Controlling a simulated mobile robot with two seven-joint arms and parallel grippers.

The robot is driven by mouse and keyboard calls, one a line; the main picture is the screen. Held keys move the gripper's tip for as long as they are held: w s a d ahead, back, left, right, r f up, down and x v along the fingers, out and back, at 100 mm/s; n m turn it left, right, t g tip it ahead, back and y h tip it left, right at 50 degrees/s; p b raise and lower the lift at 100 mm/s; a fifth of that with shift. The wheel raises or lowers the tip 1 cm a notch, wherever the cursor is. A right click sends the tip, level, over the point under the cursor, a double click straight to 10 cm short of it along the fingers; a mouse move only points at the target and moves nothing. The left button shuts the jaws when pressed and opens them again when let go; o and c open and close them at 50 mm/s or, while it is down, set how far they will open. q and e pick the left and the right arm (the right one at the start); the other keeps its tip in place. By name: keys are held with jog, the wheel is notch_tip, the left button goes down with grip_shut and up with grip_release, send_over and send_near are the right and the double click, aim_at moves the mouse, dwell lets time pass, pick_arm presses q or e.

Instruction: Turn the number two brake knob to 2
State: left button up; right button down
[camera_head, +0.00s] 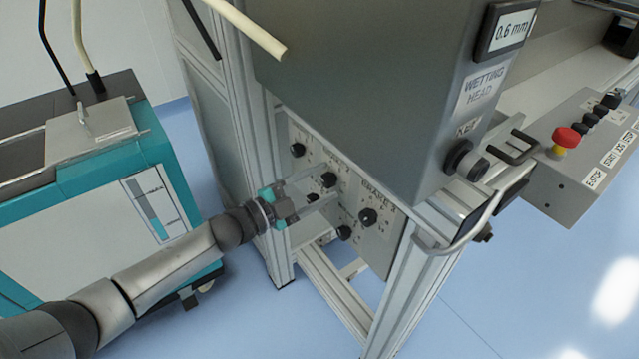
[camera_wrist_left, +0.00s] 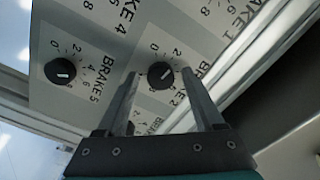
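The number two brake knob (camera_wrist_left: 160,75) is round and black, with a printed number scale and a BRAKE 2 label beside it in the left wrist view. Its white mark is small, and I cannot read its exact setting. In the head view the knob (camera_head: 328,180) sits on the grey brake panel (camera_head: 385,240). My left gripper (camera_head: 325,184) is open, with one finger on each side of this knob. In the wrist view its fingertips (camera_wrist_left: 160,74) show a gap on both sides of the knob. Contact is not visible. My right gripper is not in view.
The BRAKE 5 knob (camera_wrist_left: 60,71) lies to the left in the wrist view. Another knob (camera_head: 368,216) is close on the right in the head view. A large grey box (camera_head: 350,90) overhangs the panel. A metal frame post (camera_head: 275,245) and a teal machine (camera_head: 110,200) stand left.

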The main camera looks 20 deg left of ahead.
pick_arm(q)
jog(key=shift+s+a, duration=0.35)
jog(key=p+v, duration=0.4)
jog(key=v, duration=1)
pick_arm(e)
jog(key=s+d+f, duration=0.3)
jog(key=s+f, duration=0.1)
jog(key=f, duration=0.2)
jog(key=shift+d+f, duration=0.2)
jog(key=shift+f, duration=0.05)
